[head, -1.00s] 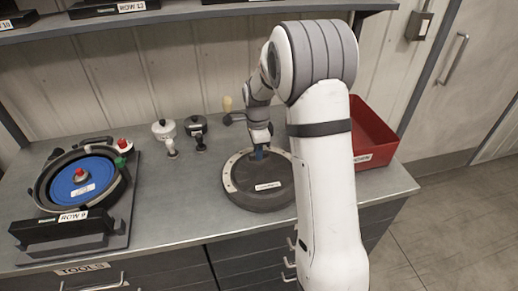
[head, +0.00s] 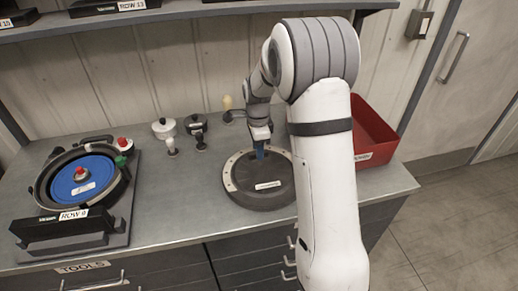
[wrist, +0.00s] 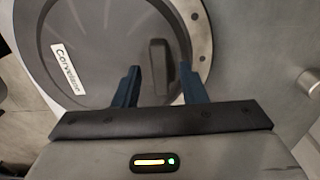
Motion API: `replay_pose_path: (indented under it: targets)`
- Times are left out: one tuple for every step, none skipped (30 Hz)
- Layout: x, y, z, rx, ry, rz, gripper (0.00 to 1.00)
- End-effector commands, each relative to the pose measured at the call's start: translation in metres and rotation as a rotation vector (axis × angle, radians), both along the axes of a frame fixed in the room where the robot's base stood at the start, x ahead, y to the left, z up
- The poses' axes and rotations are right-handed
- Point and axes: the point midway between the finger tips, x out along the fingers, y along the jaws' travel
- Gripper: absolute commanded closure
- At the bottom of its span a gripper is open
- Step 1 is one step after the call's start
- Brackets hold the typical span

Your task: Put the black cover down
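The black cover (head: 262,194) is a dark round disc with a white label, lying flat on the grey bench with a pale, holed rim along part of its edge. In the wrist view the cover (wrist: 105,45) shows its label and a raised bar handle (wrist: 158,65) at its middle. My gripper (head: 262,152) is above the cover, pointing down. In the wrist view my gripper (wrist: 159,68) has its two blue fingers apart, one on either side of the handle, with gaps visible. It holds nothing.
A seed meter with a blue disc (head: 68,190) and red knob stands at the left. Several small knobbed parts (head: 195,125) stand behind, left of the cover. A red bin (head: 372,140) is at the right, partly behind my arm. A shelf (head: 180,12) runs above.

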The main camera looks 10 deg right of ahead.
Motion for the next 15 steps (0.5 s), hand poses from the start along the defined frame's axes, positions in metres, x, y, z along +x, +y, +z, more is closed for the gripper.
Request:
replay_pose_path:
  targets:
    - [0.001, 0.000, 0.008, 0.000, -0.006, 0.000, 0.62]
    - [0.001, 0.000, 0.013, 0.000, -0.006, 0.000, 0.62]
    - [0.001, 0.000, 0.021, 0.000, -0.007, 0.000, 0.62]
    - [0.001, 0.000, 0.028, 0.000, -0.007, 0.000, 0.62]
    - [0.001, 0.000, 0.034, 0.000, -0.007, 0.000, 0.62]
    - [0.002, 0.000, 0.044, 0.000, -0.007, -0.001, 0.62]
    - [0.002, 0.000, 0.050, 0.000, -0.008, -0.001, 0.62]
    - [0.001, 0.000, 0.057, 0.000, -0.006, -0.001, 0.62]
    - [0.002, 0.000, 0.065, 0.000, -0.006, -0.001, 0.62]
    - [0.002, 0.000, 0.072, 0.000, -0.007, -0.001, 0.62]
    - [0.001, 0.000, 0.077, 0.000, -0.005, -0.001, 0.62]
    - [0.001, -0.001, 0.085, 0.000, -0.006, -0.001, 0.62]
    - [0.001, -0.001, 0.089, 0.000, -0.004, -0.001, 0.62]
    - [0.001, -0.001, 0.094, 0.000, -0.004, -0.001, 0.62]
    - [0.001, -0.001, 0.099, 0.000, -0.004, -0.001, 0.62]
